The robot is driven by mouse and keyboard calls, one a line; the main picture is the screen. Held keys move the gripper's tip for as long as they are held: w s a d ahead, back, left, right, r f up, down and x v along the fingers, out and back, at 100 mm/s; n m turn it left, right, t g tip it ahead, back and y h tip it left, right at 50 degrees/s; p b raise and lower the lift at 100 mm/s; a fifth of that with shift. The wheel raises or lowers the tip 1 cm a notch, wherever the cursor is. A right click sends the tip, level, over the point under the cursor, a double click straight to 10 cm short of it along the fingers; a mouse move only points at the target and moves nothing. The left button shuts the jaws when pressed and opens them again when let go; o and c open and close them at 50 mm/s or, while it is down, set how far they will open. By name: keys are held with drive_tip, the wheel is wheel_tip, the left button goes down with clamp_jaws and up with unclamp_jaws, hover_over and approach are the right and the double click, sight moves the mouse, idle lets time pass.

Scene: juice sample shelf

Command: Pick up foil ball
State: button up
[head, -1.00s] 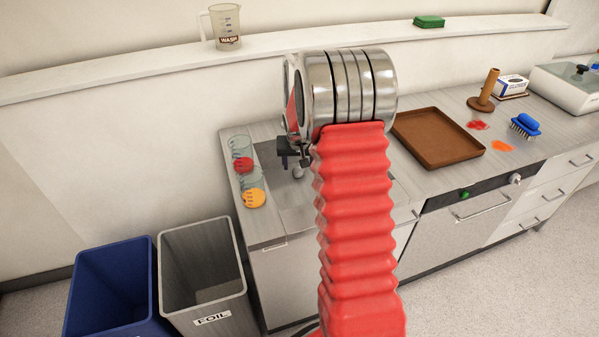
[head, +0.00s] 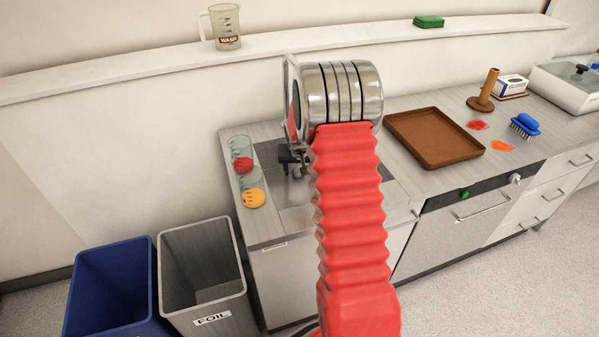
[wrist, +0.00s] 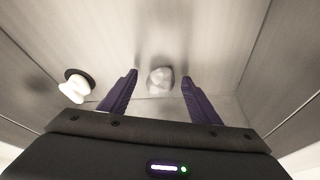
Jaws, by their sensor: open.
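The foil ball (wrist: 160,80) is a small crumpled pale lump. In the wrist view it sits on the metal sink floor, between the two purple fingers near their tips. My gripper (wrist: 159,77) is open, with a gap on both sides of the ball. Whether the fingers are down at the ball's height I cannot tell. In the head view my gripper (head: 291,160) points down into the sink, left of my red-sleeved arm. The arm hides part of the sink, and I cannot make out the ball clearly there.
The sink walls (wrist: 285,60) rise close on both sides. A black disc with a white rounded thing (wrist: 76,88) lies left of the fingers. A brown tray (head: 437,138) lies right.

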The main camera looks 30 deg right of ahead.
drive_tip(key=c, duration=1.1)
drive_tip(key=shift+r, duration=0.1)
drive_tip(key=shift+r, duration=0.6)
drive_tip(key=s+a, duration=0.2)
drive_tip(key=s, duration=0.1)
drive_tip(key=s+a, duration=0.2)
drive_tip(key=s, duration=0.2)
drive_tip(key=s+a, duration=0.2)
drive_tip(key=s, duration=0.1)
drive_tip(key=shift+s+a, duration=0.35)
drive_tip(key=shift+a, duration=0.05)
drive_tip(key=shift+s+a+r, duration=0.1)
drive_tip(key=shift+s+r, duration=0.05)
drive_tip(key=shift+r, duration=0.15)
wheel_tip(320, 180, up, 13)
drive_tip(key=shift+r, duration=0.1)
drive_tip(key=shift+a, duration=0.1)
